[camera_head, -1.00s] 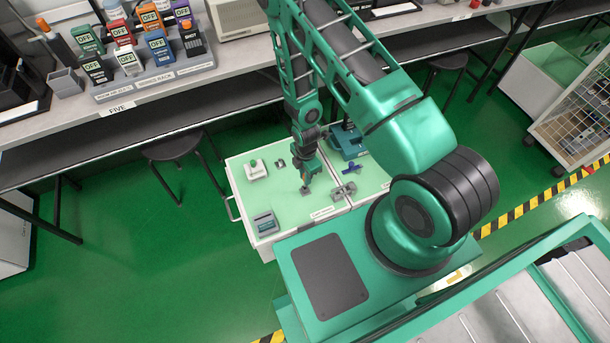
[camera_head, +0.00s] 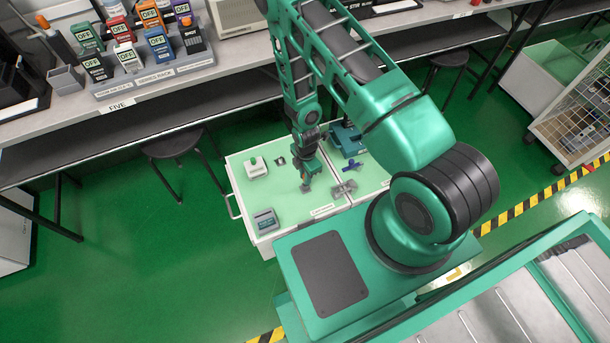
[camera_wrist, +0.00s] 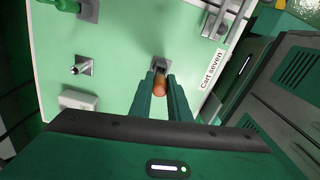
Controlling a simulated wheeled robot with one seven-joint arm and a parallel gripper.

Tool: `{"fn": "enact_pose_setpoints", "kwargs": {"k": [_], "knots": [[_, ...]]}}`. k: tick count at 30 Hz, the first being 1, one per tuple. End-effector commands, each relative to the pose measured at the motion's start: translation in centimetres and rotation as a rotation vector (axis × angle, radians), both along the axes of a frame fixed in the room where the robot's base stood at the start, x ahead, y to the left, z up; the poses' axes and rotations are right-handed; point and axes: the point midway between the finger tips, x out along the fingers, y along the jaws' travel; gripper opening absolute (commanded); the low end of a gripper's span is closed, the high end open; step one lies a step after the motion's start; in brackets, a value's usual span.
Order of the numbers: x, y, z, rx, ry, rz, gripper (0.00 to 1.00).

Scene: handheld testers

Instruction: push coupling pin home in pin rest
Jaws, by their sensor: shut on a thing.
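My gripper (camera_wrist: 160,90) has its two green fingers closed around the coupling pin (camera_wrist: 160,86), whose copper-orange end shows between them. A small grey block (camera_wrist: 161,62), which looks like the pin rest, lies just beyond the fingertips in line with the pin. How deep the pin sits in it is hidden by the fingers and the pin itself. In the head view my gripper (camera_head: 306,186) points down low over the pale green cart top (camera_head: 290,204); the pin is too small to make out there.
A second grey block with a peg (camera_wrist: 82,66) and a white device (camera_head: 256,167) are to the left. A grey tester (camera_head: 265,220) lies at the front. A metal fixture (camera_head: 344,188), blue part (camera_head: 352,165) and teal machine (camera_head: 348,140) stand on the right.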

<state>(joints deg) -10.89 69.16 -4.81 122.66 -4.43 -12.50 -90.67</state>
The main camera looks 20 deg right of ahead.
Motion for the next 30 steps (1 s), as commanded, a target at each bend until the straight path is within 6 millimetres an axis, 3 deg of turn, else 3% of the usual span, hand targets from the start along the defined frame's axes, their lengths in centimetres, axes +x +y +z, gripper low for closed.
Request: {"fn": "enact_pose_setpoints", "kwargs": {"k": [30], "knots": [[0.0, 0.0, -1.7, 0.000, 0.000, 0.000, 0.00]]}}
